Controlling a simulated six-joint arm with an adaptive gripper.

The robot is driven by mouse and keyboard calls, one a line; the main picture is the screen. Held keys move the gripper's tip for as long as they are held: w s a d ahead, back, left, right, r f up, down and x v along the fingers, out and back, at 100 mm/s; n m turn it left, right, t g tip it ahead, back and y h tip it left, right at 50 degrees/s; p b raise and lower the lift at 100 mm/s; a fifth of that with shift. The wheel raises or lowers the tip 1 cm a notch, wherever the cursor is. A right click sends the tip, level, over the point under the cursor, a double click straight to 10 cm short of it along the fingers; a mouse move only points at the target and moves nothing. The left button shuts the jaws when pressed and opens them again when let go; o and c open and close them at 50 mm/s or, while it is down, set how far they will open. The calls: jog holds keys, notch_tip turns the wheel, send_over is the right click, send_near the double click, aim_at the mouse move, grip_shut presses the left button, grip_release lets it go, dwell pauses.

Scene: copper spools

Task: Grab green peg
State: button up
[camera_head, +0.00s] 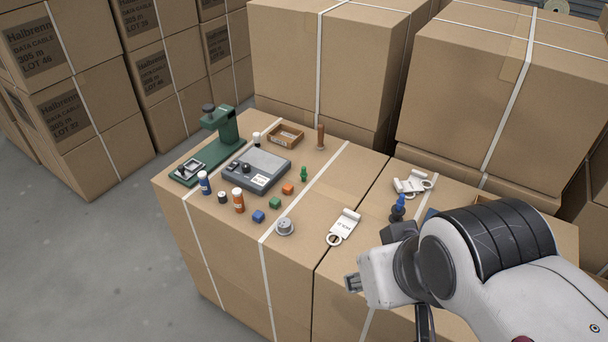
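The green peg (304,174) stands upright on the cardboard box top, right of the grey scale-like device. It is small, with a rounded head. An orange cube (288,189) and a green cube (275,202) lie close in front of it. My gripper (425,322) is at the lower right, well apart from the peg. Only a dark part of it shows below my white wrist; its fingertips are hidden or cut off by the frame edge, so its opening cannot be seen.
The grey device (257,170) and a green stand (211,145) are left of the peg. A brown post (320,136), a small tray (286,135), a metal spool (285,227) and a white tag (344,226) surround it. A blue peg (398,207) stands near my wrist. Tall cartons rise behind.

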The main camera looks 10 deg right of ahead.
jog(key=w+d+f+n+t+h, duration=0.15)
jog(key=w+d, duration=0.25)
jog(key=w, duration=1.2)
jog(key=w+d+m+t, duration=0.1)
jog(key=w+d+t, duration=0.25)
jog(key=w, duration=1.35)
jog(key=w+f+n+t+y, duration=0.1)
jog(key=w+f+n+y, duration=0.25)
jog(key=w+f, duration=1.15)
jog(key=t+y, duration=0.1)
jog(key=y, duration=0.1)
send_near(304, 170)
jog(key=shift+w, duration=1.15)
jog(key=shift+a+f, duration=0.3)
jog(key=shift+f, duration=0.35)
jog(key=shift+w, duration=0.15)
jog(key=shift+x, duration=1.2)
